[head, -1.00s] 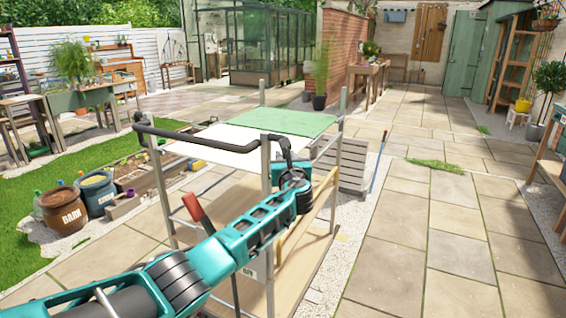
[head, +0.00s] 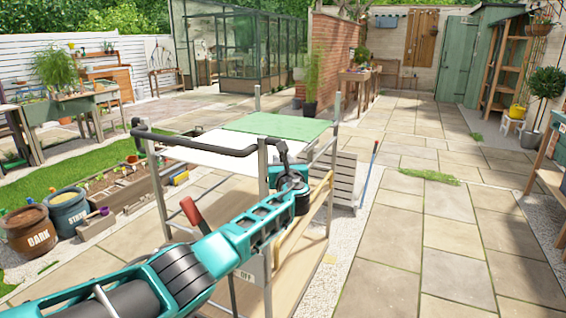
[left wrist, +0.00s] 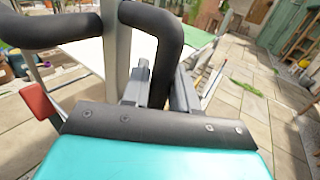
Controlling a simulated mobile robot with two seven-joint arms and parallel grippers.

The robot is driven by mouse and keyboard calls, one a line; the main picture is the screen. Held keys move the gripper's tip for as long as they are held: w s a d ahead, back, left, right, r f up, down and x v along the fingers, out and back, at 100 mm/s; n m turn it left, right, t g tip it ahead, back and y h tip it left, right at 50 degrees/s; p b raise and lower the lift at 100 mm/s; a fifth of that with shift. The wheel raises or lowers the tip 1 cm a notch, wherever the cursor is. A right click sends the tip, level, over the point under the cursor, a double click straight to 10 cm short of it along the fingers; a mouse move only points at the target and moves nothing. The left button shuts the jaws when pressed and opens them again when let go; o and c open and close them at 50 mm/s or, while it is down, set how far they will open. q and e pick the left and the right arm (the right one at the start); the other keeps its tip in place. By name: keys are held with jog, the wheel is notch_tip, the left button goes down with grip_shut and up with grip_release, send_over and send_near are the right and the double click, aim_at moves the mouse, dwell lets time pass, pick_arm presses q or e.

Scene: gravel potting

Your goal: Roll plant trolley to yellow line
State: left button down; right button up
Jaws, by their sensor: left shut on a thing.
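The plant trolley (head: 162,195) stands in front of me with metal posts, a white and green top (head: 277,125) and a lower wooden shelf. Its black bent handle (head: 190,143) runs along the near side. My left gripper (head: 290,172) is shut on the handle's right end. In the left wrist view the two grey fingers (left wrist: 162,88) sit on either side of the black handle bar (left wrist: 162,45). A red-gripped lever (head: 190,211) and an OFF label (head: 246,276) show on the near side. I cannot make out a yellow line. My right gripper is out of view.
A BARK tub (head: 29,232) and a second tub (head: 69,210) stand left of the trolley, near a planting bed. A slatted wooden piece (head: 341,180) and a blue pole (head: 369,175) are at its right. The paving (head: 430,230) farther right is clear.

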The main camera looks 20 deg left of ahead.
pick_arm(q)
jog(key=shift+w, duration=0.15)
jog(key=c, duration=1)
grip_release()
jog(key=shift+p+v, duration=1.65)
jog(key=shift+v, duration=4.85)
